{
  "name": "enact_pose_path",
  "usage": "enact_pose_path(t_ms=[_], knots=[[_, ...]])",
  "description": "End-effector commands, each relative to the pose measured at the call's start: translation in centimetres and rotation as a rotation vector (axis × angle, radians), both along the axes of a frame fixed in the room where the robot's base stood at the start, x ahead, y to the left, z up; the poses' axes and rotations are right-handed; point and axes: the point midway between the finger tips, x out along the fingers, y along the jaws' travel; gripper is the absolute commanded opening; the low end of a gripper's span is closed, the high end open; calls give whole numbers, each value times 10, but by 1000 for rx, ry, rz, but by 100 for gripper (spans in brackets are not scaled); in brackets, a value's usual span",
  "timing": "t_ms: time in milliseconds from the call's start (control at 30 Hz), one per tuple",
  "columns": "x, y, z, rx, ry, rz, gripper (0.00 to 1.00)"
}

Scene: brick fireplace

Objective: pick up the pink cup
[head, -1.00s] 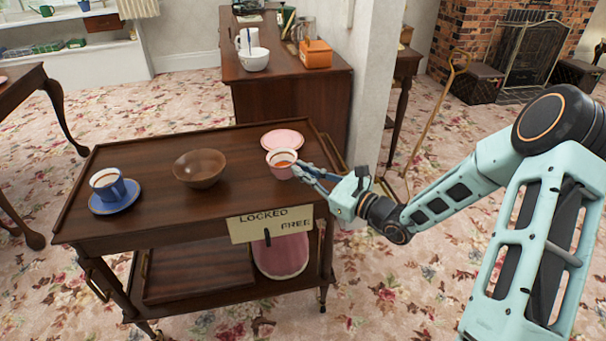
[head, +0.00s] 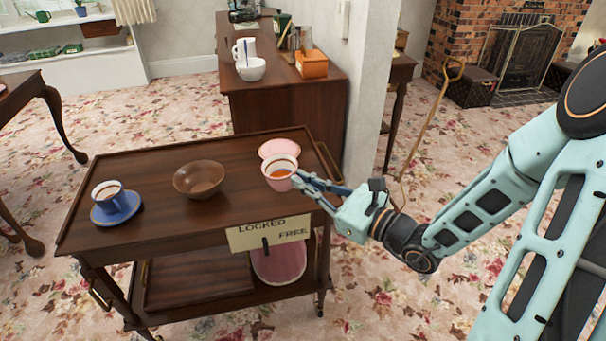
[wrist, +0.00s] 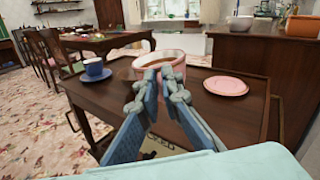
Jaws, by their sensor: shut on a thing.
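The pink cup (head: 280,172) holds an orange-brown liquid and is above the right part of the trolley top, in front of the pink saucer (head: 279,149). My gripper (head: 301,181) is shut on the near right side of the cup. In the wrist view the cup (wrist: 159,63) is at the fingertips of my gripper (wrist: 160,78), which hide part of its near wall. The cup looks roughly upright and raised off the saucer and the trolley top. The pink saucer also shows bare in the wrist view (wrist: 226,86).
The wooden trolley (head: 150,222) also bears a brown bowl (head: 199,180) in the middle and a blue cup (head: 109,196) on a blue saucer (head: 116,214) at the left. A LOCKED/FREE sign (head: 268,233) is on its front. A wooden cabinet (head: 285,112) and a wall stand behind.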

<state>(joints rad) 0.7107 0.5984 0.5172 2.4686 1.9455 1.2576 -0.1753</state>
Motion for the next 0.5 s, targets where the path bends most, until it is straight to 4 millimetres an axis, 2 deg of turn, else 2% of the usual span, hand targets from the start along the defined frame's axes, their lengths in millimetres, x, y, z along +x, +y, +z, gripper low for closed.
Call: enact_pose_path(t_ms=[133, 500], knots=[[-18, -3, 10, 0, 0, -3, 0], [-30, -5, 17, 2, 1, 0, 0]])
